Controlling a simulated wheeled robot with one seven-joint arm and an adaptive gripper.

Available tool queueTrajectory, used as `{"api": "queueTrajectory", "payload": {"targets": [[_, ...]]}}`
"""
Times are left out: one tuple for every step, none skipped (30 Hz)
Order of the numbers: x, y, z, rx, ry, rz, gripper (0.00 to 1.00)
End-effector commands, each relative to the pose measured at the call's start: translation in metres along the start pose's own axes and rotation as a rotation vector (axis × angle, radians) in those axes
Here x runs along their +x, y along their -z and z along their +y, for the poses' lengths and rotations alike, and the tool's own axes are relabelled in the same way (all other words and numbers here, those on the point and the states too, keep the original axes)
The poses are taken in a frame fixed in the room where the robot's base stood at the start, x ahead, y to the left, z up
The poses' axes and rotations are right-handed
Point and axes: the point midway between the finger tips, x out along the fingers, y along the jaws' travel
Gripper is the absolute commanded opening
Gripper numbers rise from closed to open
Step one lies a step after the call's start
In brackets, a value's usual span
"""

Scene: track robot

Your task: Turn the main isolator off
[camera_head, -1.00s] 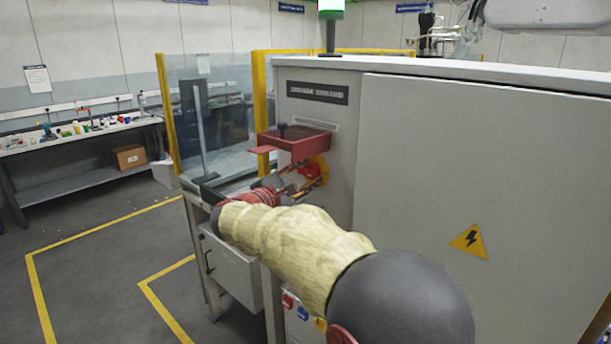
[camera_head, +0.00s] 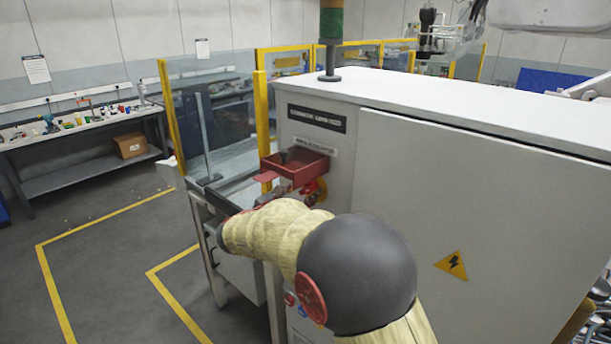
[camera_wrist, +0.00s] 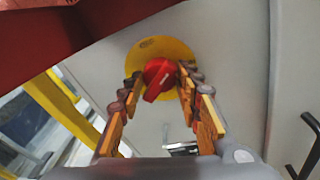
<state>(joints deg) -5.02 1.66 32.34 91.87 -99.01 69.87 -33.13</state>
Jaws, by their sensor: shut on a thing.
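The main isolator is a red rotary knob (camera_wrist: 158,80) on a round yellow plate (camera_wrist: 150,48), mounted on the grey cabinet face. In the wrist view the knob sits between my gripper's (camera_wrist: 160,82) two fingers, which are shut on it. The knob looks slanted in this view, its lower end toward lower left. In the head view the yellow plate (camera_head: 322,188) shows only in part below a red tray (camera_head: 313,166); my arm and gripper cover most of the isolator.
The red tray juts out just above the isolator and fills the upper left of the wrist view. A clear guard panel with yellow posts (camera_head: 168,110) stands left of the cabinet (camera_head: 440,190). A black handle (camera_wrist: 306,150) lies at the lower right.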

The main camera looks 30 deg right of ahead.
Motion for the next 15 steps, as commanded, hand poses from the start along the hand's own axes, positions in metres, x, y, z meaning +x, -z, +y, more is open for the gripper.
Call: {"api": "queueTrajectory", "payload": {"targets": [[-0.0007,-0.0064,0.0028,-0.047,0.006,0.006,0.09],[-0.0007,-0.0068,0.003,-0.075,0.009,0.008,0.09],[-0.0007,-0.0068,0.003,-0.113,0.014,0.011,0.09],[-0.0007,-0.0066,0.003,-0.141,0.018,0.013,0.09],[-0.0007,-0.0068,0.0031,-0.17,0.021,0.015,0.09],[-0.0008,-0.0071,0.0032,-0.207,0.025,0.018,0.09],[-0.0007,-0.0069,0.0032,-0.235,0.029,0.02,0.09],[-0.0007,-0.0068,0.0033,-0.264,0.032,0.023,0.09],[-0.0008,-0.0071,0.0035,-0.301,0.036,0.026,0.09],[-0.0007,-0.0068,0.0035,-0.329,0.04,0.028,0.09],[-0.0007,-0.0066,0.0036,-0.358,0.043,0.031,0.09],[-0.0008,-0.0069,0.0039,-0.395,0.047,0.034,0.09],[-0.0008,-0.0066,0.0039,-0.423,0.05,0.036,0.09],[-0.0008,-0.0065,0.004,-0.451,0.054,0.038,0.09],[-0.0008,-0.0068,0.0042,-0.488,0.058,0.041,0.09]]}}
